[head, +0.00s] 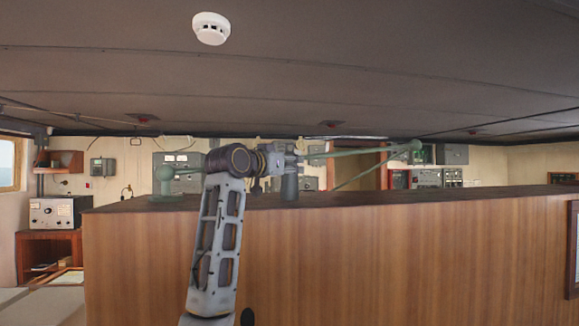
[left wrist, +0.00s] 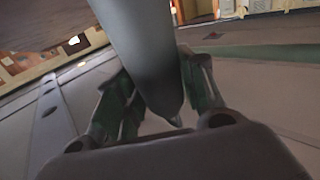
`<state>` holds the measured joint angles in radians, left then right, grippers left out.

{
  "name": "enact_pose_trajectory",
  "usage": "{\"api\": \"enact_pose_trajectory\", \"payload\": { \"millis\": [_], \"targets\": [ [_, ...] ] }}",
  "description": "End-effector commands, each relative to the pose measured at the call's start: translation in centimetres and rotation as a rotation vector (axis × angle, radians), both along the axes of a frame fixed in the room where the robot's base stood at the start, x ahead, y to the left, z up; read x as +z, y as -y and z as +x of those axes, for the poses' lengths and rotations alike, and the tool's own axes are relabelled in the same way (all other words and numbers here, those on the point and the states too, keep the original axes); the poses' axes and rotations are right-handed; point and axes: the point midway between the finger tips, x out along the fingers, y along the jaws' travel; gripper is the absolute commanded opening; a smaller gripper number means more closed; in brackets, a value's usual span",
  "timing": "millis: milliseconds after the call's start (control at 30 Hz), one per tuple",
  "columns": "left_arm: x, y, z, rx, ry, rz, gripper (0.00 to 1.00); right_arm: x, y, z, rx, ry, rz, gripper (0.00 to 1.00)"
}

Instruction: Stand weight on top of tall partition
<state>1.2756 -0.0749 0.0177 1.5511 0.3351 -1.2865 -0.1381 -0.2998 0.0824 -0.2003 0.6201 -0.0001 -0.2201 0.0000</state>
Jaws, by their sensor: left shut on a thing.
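The weight (head: 289,187) is a dark grey cylinder, seen in the head view at the top of the tall partition (head: 330,260). My left gripper (head: 285,160) is shut on it and hides its upper part. In the left wrist view the weight (left wrist: 140,45) is a smooth grey body with a tapered, pointed end between the two green-grey fingers. The weight's lower end overlaps the partition's dark top; I cannot tell whether it touches. The partition is wood-panelled and spans most of the lower head view. My right gripper is not in view.
A green jointed fixture has its base (head: 166,193) on the partition top at left; a green arm (head: 368,170) shows at right, behind my gripper. The top farther right looks clear. A smoke detector (head: 211,28) hangs from the low ceiling. Instrument panels line the back wall.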

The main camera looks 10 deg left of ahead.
Motion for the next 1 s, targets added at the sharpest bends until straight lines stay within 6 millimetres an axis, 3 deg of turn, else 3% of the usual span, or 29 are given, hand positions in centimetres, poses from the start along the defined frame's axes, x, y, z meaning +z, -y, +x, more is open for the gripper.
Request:
{"api": "enact_pose_trajectory", "payload": {
  "millis": [233, 267, 433, 1000],
  "targets": [
    [0.19, -0.02, -0.22, 0.0, 0.01, -0.002, 0.0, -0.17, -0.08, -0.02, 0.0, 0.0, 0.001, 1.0],
    [0.23, -0.02, -0.22, 0.0, 0.011, -0.002, 0.43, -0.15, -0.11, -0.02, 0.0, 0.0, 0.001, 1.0],
    [0.07, -0.01, -0.14, 0.0, 0.006, -0.001, 0.65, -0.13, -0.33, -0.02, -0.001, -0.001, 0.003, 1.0],
    [-0.28, -0.3, -0.58, 0.001, -0.001, 0.0, 0.65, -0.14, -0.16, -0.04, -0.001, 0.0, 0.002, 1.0]
  ]
}}
